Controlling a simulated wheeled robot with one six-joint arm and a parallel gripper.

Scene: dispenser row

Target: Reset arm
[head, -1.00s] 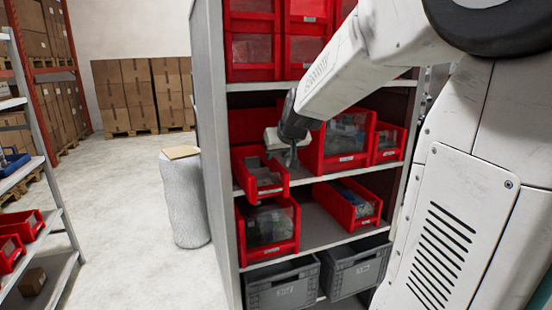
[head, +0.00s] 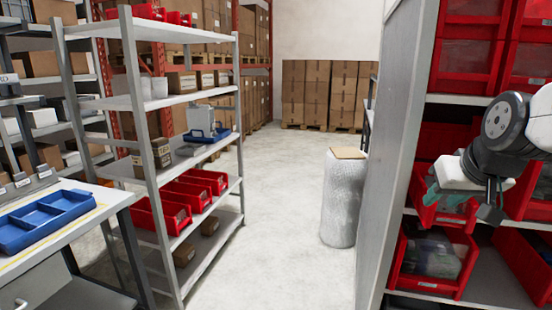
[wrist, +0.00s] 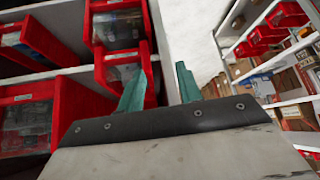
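My gripper (head: 441,196) is at the right of the head view, in front of the red bins of the shelf unit. Its teal fingers point left. In the wrist view my gripper (wrist: 160,88) shows its two teal fingers apart, with nothing held between them. Part of my white arm is at the right edge of the head view. A small red bin (wrist: 122,58) lies just beyond the fingers in the wrist view; I cannot tell whether they touch it.
The grey side panel (head: 398,150) of the shelf unit stands left of my gripper. A wrapped roll (head: 342,205) stands beside it. Open floor (head: 285,235) lies between this unit and the left rack (head: 160,150). A table with a blue tray (head: 45,220) is at far left.

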